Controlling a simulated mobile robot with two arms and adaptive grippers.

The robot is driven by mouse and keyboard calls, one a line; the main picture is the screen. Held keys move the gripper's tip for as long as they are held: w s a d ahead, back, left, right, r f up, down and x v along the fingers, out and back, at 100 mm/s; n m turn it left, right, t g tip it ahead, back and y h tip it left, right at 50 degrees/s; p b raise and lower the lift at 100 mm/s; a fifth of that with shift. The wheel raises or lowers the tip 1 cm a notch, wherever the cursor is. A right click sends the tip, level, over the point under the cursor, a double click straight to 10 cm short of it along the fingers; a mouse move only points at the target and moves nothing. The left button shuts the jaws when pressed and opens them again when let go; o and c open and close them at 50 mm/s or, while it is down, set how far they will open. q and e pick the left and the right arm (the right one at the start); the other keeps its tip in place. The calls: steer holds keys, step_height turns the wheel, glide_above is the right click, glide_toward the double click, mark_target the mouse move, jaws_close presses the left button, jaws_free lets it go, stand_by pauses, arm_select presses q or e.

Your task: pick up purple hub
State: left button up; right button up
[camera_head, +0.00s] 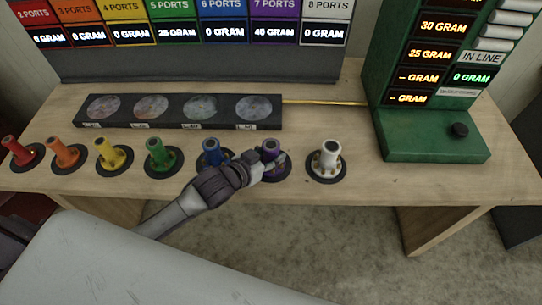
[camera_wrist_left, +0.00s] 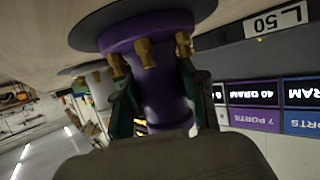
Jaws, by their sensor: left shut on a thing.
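The purple hub (camera_head: 271,148) stands on its round black pad on the wooden table, second from the right in a row of coloured hubs. My left gripper (camera_head: 268,160) reaches it from the front left and is shut on its body. In the left wrist view the purple hub (camera_wrist_left: 150,50) shows large, with brass ports around its flange, and the fingers of my left gripper (camera_wrist_left: 165,95) are on both sides of its neck. Its base appears to be at the pad. My right gripper is not in view.
The blue hub (camera_head: 212,150) stands close on the left, partly behind my arm, and the white hub (camera_head: 329,157) on the right. Behind are a black strip with four discs (camera_head: 182,124), a display board (camera_head: 185,40) and a green scale-like unit (camera_head: 430,135). The table front edge is near.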

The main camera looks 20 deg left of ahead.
arm_select(q)
jaws_close()
steer(key=shift+r, duration=0.15)
